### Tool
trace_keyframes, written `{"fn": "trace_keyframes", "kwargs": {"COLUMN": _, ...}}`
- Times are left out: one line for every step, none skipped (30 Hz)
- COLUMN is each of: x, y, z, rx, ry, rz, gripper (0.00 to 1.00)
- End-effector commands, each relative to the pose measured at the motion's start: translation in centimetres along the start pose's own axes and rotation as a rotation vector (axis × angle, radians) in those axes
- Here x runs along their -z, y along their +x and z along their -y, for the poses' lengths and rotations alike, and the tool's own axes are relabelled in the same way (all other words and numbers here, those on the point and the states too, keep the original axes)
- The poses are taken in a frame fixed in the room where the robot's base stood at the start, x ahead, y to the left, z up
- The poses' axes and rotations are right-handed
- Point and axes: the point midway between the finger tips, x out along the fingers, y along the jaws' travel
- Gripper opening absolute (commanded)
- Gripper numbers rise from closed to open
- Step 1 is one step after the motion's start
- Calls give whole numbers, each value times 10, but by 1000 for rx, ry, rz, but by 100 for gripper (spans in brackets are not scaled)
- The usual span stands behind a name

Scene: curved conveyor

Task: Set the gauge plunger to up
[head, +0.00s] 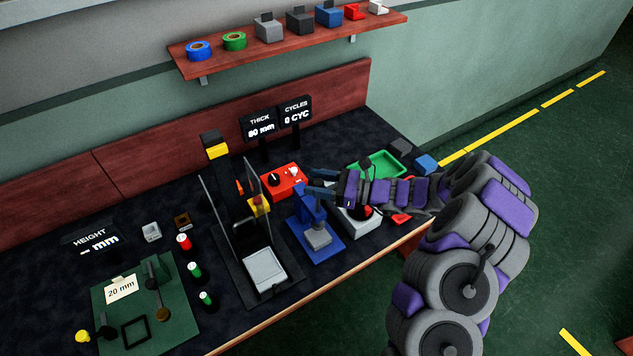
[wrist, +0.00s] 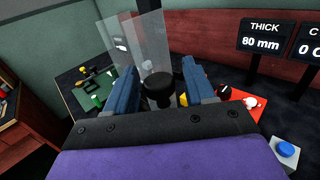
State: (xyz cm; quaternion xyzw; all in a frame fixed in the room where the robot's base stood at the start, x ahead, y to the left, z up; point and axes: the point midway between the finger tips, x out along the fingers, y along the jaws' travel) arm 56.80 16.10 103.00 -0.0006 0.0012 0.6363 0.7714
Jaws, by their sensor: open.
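A blue stand (head: 308,208) in the head view has a grey block (head: 318,236) at its base, under its arm; I take it for the gauge. My gripper (head: 315,183) is at the stand's top, coming from the right, with its fingers apart. In the wrist view, a round black knob (wrist: 160,90) on a dark stem shows between the two blue fingers of my open gripper (wrist: 160,80); it appears to be the plunger's top. I cannot tell whether the fingers touch it. The plunger's lower end and its height are unclear. The thickness display (head: 261,124) reads 80 mm.
A press with clear guards (head: 219,215) stands left of the blue stand. A red box with knobs (head: 284,181) is behind. A green tray (head: 381,164) is at the right. A green board (head: 180,340) and small red and green cylinders are at the left.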

Motion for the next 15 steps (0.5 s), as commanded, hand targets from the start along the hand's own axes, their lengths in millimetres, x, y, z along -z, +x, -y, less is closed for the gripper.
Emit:
{"fn": "trace_keyframes", "kwargs": {"x": 0, "y": -4, "z": 1, "rx": 2, "ry": 0, "rz": 0, "gripper": 54}}
{"fn": "trace_keyframes", "kwargs": {"x": 0, "y": -6, "z": 1, "rx": 2, "ry": 0, "rz": 0, "gripper": 54}}
{"fn": "trace_keyframes", "kwargs": {"x": -1, "y": -10, "z": 1, "rx": 3, "ry": 0, "rz": 0, "gripper": 54}}
{"fn": "trace_keyframes", "kwargs": {"x": -1, "y": -14, "z": 1, "rx": 4, "ry": 0, "rz": 0, "gripper": 54}}
{"fn": "trace_keyframes", "kwargs": {"x": -1, "y": -19, "z": 1, "rx": 4, "ry": -1, "rz": -1, "gripper": 54}}
{"fn": "trace_keyframes", "kwargs": {"x": -1, "y": -26, "z": 1, "rx": 5, "ry": 0, "rz": -1, "gripper": 54}}
{"fn": "trace_keyframes", "kwargs": {"x": -1, "y": -32, "z": 1, "rx": 5, "ry": 0, "rz": -1, "gripper": 54}}
{"fn": "trace_keyframes", "kwargs": {"x": -1, "y": -39, "z": 1, "rx": 5, "ry": -1, "rz": -1, "gripper": 54}}
{"fn": "trace_keyframes", "kwargs": {"x": -1, "y": -48, "z": 2, "rx": 5, "ry": -1, "rz": 0, "gripper": 54}}
{"fn": "trace_keyframes", "kwargs": {"x": -1, "y": -55, "z": 1, "rx": 5, "ry": 0, "rz": -1, "gripper": 54}}
{"fn": "trace_keyframes", "kwargs": {"x": -1, "y": -62, "z": 1, "rx": 5, "ry": 0, "rz": -2, "gripper": 54}}
{"fn": "trace_keyframes", "kwargs": {"x": -1, "y": -71, "z": 2, "rx": 6, "ry": 0, "rz": -2, "gripper": 54}}
{"fn": "trace_keyframes", "kwargs": {"x": 0, "y": -78, "z": 2, "rx": 6, "ry": 1, "rz": -3, "gripper": 54}}
{"fn": "trace_keyframes", "kwargs": {"x": 0, "y": -84, "z": 2, "rx": 7, "ry": 1, "rz": -3, "gripper": 54}}
{"fn": "trace_keyframes", "kwargs": {"x": 0, "y": -93, "z": 1, "rx": 5, "ry": 1, "rz": -3, "gripper": 54}}
